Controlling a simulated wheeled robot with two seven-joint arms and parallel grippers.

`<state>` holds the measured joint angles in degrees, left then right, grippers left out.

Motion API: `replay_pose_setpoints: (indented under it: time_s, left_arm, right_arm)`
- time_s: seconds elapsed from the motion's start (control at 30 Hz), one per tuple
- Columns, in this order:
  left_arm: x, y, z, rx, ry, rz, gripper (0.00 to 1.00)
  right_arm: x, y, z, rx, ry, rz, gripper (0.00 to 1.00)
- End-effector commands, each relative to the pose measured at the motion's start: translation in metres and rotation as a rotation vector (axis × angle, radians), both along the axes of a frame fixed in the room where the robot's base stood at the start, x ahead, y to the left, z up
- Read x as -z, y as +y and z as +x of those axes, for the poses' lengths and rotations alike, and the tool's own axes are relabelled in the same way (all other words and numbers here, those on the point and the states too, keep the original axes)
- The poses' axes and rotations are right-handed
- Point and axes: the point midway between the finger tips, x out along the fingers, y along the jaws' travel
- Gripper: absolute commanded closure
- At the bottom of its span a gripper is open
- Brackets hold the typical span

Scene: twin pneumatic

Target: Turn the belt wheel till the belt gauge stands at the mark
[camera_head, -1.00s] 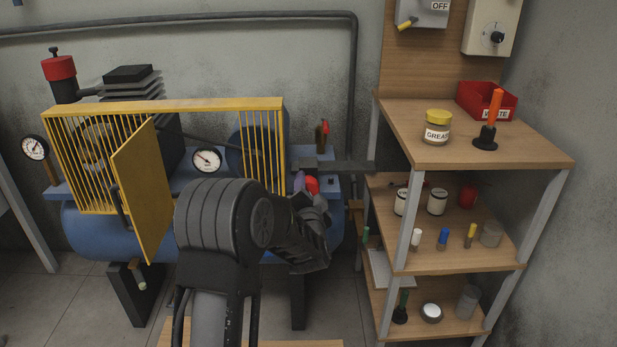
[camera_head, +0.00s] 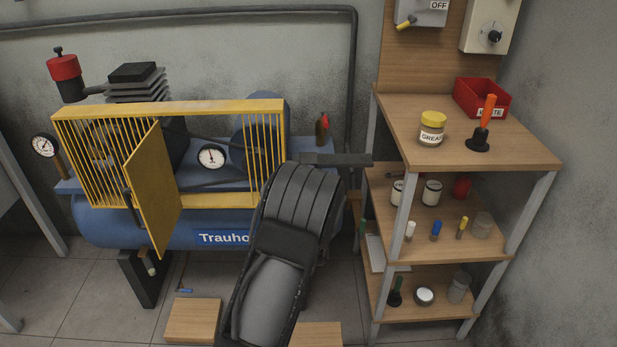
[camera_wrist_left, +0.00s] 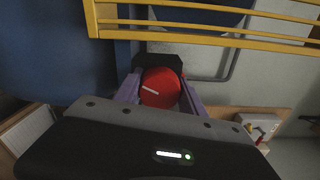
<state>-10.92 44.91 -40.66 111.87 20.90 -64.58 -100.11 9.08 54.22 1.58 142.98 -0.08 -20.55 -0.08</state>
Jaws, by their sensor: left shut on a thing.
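The belt wheel, a red knob with a white line (camera_wrist_left: 160,90), sits in front of a black block in the left wrist view. The purple fingers of my left gripper (camera_wrist_left: 160,97) are shut on it from both sides. A round white gauge (camera_head: 211,157) with a dark needle stands behind the yellow guard. A second gauge (camera_head: 43,146) is at the far left. I cannot tell which is the belt gauge, and their marks are too small to read. My right gripper is not in view.
The yellow barred guard (camera_head: 170,108) stands on the blue compressor tank (camera_head: 110,224), with its solid door (camera_head: 153,188) swung open. A wooden shelf (camera_head: 395,120) with jars and tools stands close on the right. Wooden blocks (camera_head: 193,319) lie on the floor in front.

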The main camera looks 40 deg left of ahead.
Motion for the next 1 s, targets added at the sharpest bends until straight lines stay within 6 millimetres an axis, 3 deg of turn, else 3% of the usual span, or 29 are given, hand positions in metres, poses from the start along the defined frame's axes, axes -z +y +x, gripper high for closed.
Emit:
replay_pose_setpoints:
  time_s: [0.67,0.7,0.93,1.0]
  left_arm:
    - [0.0006,-0.0002,0.0,0.0,0.056,0.073,0.93]
    - [0.0006,-0.0002,0.0,0.0,0.056,0.073,0.51]
    - [0.0004,-0.0002,0.0,0.0,0.056,0.073,0.32]
    - [0.0003,0.0,0.0,0.0,0.056,0.072,0.31]
  right_arm:
    - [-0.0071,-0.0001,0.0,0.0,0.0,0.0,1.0]
    - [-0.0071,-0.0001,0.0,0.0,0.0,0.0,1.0]
    - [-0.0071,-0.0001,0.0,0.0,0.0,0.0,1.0]
    - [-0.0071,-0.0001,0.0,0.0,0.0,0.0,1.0]
